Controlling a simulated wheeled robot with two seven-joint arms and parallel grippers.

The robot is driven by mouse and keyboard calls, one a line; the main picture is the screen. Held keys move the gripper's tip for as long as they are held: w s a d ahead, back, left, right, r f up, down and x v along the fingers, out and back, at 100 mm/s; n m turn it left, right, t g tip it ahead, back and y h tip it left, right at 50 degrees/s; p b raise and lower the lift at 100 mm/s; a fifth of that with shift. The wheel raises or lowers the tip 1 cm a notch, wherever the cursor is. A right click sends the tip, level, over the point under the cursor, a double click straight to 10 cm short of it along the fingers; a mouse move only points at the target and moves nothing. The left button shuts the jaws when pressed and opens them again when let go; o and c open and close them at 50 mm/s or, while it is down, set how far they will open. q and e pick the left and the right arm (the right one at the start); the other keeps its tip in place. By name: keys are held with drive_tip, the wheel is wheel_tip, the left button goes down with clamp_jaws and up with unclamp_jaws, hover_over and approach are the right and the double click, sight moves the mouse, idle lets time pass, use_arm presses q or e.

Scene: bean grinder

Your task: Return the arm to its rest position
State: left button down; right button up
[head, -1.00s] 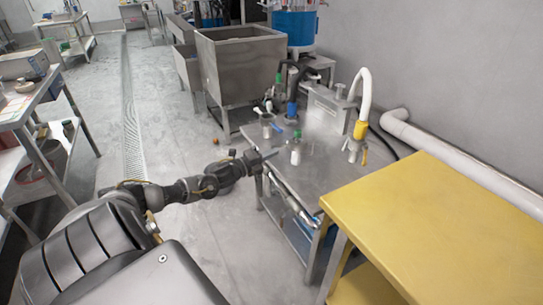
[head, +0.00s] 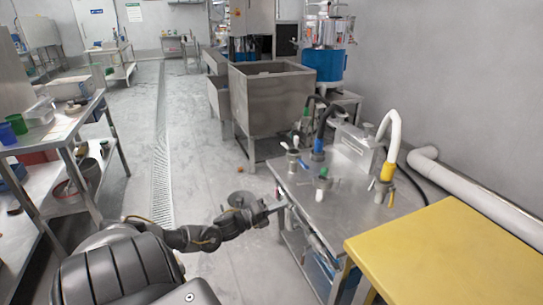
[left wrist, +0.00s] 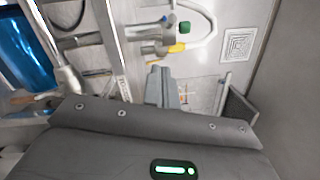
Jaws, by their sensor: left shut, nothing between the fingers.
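My left arm reaches in from the lower left in the head view. Its gripper (head: 276,208) is shut and empty, at the left edge of the steel table (head: 340,222). The left wrist view shows the shut fingers (left wrist: 158,72) in front of a steel surface with taps and a green-capped fitting. My right gripper is in neither view.
The steel table carries hoses, a yellow-collared pipe (head: 388,150) and several small fittings. A yellow table (head: 440,255) stands at the lower right. A steel sink (head: 270,100) stands behind. A shelf unit (head: 60,135) is at left, with open floor (head: 195,150) between.

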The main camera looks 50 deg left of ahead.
use_arm(q)
drive_tip(key=shift+v, duration=1.4)
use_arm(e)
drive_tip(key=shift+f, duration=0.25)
use_arm(q)
drive_tip(key=shift+a, duration=0.1)
